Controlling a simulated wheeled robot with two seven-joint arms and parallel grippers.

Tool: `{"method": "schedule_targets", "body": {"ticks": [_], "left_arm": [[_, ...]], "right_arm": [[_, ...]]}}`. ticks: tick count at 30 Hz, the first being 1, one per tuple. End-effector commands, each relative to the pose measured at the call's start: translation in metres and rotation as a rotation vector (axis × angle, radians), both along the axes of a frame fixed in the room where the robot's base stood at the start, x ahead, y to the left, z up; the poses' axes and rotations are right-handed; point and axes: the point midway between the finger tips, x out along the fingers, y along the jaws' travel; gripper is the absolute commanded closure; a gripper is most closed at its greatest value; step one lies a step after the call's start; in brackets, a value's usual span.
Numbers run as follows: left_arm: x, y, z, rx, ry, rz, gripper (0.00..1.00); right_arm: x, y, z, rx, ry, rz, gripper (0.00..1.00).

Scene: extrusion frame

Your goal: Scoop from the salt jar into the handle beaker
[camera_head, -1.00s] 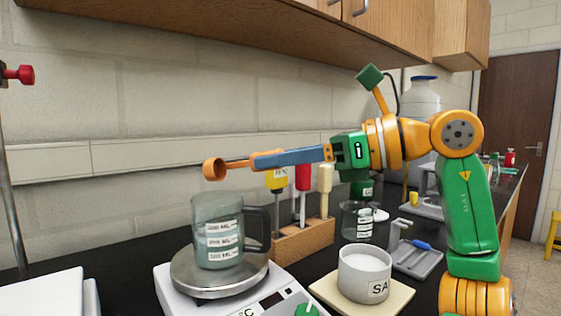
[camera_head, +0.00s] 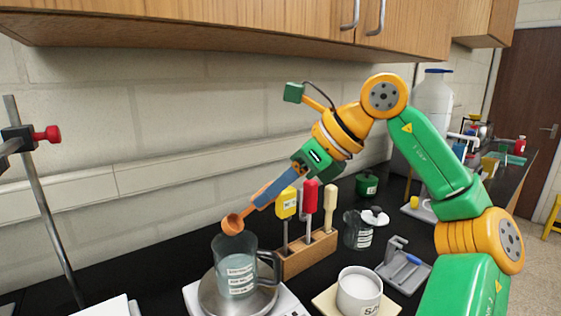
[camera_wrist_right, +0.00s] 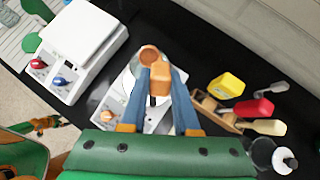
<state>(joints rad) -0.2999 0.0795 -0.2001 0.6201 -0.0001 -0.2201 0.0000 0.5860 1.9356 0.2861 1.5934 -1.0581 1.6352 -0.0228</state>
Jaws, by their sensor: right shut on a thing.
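My right gripper (camera_head: 276,193) is shut on an orange scoop (camera_head: 233,224), held by its handle. The scoop's bowl points down and left, just above the rim of the handle beaker (camera_head: 238,272). The beaker is clear grey with white labels and a dark handle, and stands upright on a round metal plate. The scoop (camera_wrist_right: 150,56) also shows in the right wrist view, between the blue fingers (camera_wrist_right: 160,85). I cannot tell what the scoop's bowl holds. The white salt jar (camera_head: 358,292) stands to the right, filled with white material. My left gripper is not in view.
A wooden rack (camera_head: 308,255) with yellow, red and cream-handled tools stands right behind the beaker. A small glass beaker (camera_head: 357,231) and a grey tray (camera_head: 404,271) are farther right. A stand rod (camera_head: 45,205) rises at left. Cabinets (camera_head: 240,22) hang overhead.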

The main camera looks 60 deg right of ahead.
Motion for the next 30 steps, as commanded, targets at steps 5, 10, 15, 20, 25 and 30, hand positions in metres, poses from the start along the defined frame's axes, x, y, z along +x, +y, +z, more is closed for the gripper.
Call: {"method": "schedule_targets", "body": {"ticks": [5,10,15,20,25,30], "left_arm": [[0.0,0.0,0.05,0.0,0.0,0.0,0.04],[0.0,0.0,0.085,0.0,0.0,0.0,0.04],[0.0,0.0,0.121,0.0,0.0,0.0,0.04],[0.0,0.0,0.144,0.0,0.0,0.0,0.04],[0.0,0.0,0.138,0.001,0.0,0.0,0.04],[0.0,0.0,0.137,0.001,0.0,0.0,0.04]], "right_arm": [[0.009,0.002,0.018,-0.026,0.116,0.001,1.0],[0.016,0.004,0.024,-0.048,0.219,0.001,1.0],[0.023,0.005,0.028,-0.069,0.31,0.001,1.0],[0.03,0.005,0.023,-0.088,0.396,-0.005,1.0],[0.045,0.008,0.02,-0.124,0.539,-0.009,1.0],[0.062,0.013,0.025,-0.16,0.7,-0.006,1.0]]}}
